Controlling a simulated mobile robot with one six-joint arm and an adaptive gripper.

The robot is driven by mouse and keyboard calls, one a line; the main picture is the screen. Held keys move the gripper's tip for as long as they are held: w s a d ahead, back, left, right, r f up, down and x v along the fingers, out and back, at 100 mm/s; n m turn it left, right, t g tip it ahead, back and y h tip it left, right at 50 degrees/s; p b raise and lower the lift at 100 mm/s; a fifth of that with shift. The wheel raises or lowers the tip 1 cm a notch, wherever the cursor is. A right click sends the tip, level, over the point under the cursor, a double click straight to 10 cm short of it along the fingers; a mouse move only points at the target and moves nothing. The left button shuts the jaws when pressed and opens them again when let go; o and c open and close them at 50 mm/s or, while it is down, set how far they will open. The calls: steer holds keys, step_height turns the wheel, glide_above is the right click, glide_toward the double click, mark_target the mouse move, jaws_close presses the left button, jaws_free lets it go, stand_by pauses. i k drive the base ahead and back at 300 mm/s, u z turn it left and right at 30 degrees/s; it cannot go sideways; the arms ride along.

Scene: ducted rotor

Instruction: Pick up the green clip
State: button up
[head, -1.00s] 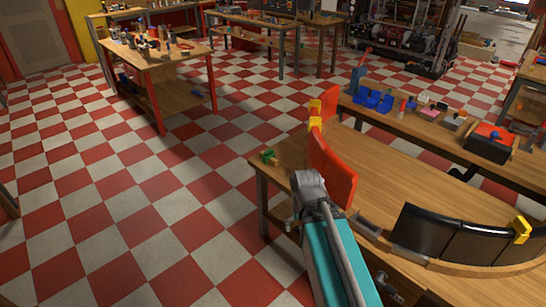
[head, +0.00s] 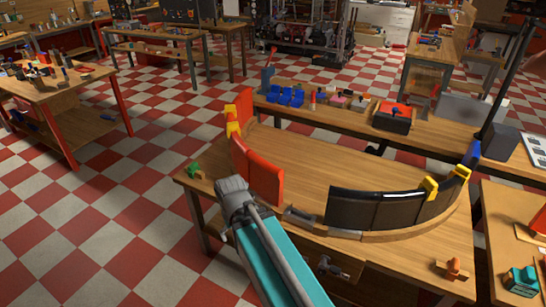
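A small green clip (head: 195,170) lies on the left corner of the wooden table (head: 350,165). It is small in view, and its details are hard to make out. My teal and grey arm reaches up from the bottom of the head view. Its grey end (head: 232,188) appears just right of and below the clip in the picture, with a visible gap between them. I cannot make out separate fingers there, so whether my gripper is open or shut does not show. The clip lies apart from my arm.
Red panels (head: 262,178) and black panels (head: 385,208) stand along a curved ring on the table, with yellow clips (head: 430,188) on some. A bench behind holds blue bins (head: 287,96). Checkered floor (head: 110,215) lies open to the left.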

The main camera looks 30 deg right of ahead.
mark_target(192, 169)
steer(key=u, duration=0.25)
steer(key=i, duration=1.05)
steer(key=z, duration=0.25)
